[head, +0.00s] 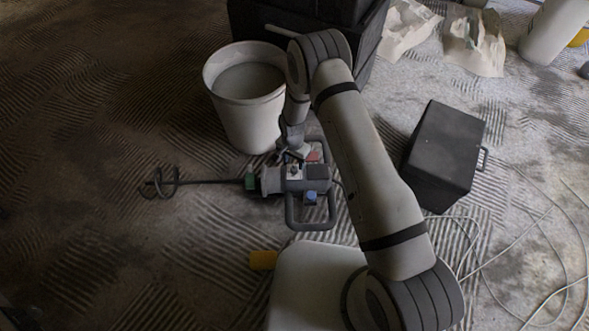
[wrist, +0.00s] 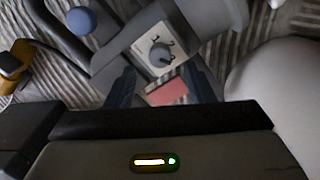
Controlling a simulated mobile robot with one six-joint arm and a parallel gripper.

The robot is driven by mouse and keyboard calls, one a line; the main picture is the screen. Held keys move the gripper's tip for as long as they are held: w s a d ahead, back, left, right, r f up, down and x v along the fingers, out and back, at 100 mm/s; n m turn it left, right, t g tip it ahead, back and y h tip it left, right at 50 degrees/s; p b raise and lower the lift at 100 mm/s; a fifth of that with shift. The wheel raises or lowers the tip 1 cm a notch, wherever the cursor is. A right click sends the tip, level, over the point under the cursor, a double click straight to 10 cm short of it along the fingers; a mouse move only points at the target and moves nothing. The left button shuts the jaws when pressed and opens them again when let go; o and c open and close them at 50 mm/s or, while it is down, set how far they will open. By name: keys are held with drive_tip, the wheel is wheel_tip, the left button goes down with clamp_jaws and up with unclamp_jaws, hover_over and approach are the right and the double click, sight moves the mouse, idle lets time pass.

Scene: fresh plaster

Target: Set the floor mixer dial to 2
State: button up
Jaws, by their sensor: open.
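The floor mixer (head: 270,180) lies on its side on the floor, its stirring rod and spiral end pointing left and its dark handle frame at the right. In the wrist view its round grey dial (wrist: 162,55) sits on a pale plate with small dark number marks around it. I cannot read the dial's setting with certainty. My gripper (wrist: 163,68) is open, with one dark finger on each side of the dial plate; no contact with the dial shows.
A reddish patch (wrist: 167,92) and a blue knob (wrist: 80,20) are on the mixer. A white bucket (head: 220,112) stands behind it. A black box (head: 445,150) and loose cables (head: 540,220) lie to the right. The floor at left is clear.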

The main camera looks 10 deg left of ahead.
sight(295, 169)
wheel_tip(295, 169, down, 5)
drive_tip(key=shift+r+b, duration=0.1)
drive_tip(key=shift+b, duration=0.55)
drive_tip(key=c, duration=0.9)
drive_tip(key=shift+d, duration=0.2)
drive_tip(key=shift+c, duration=0.4)
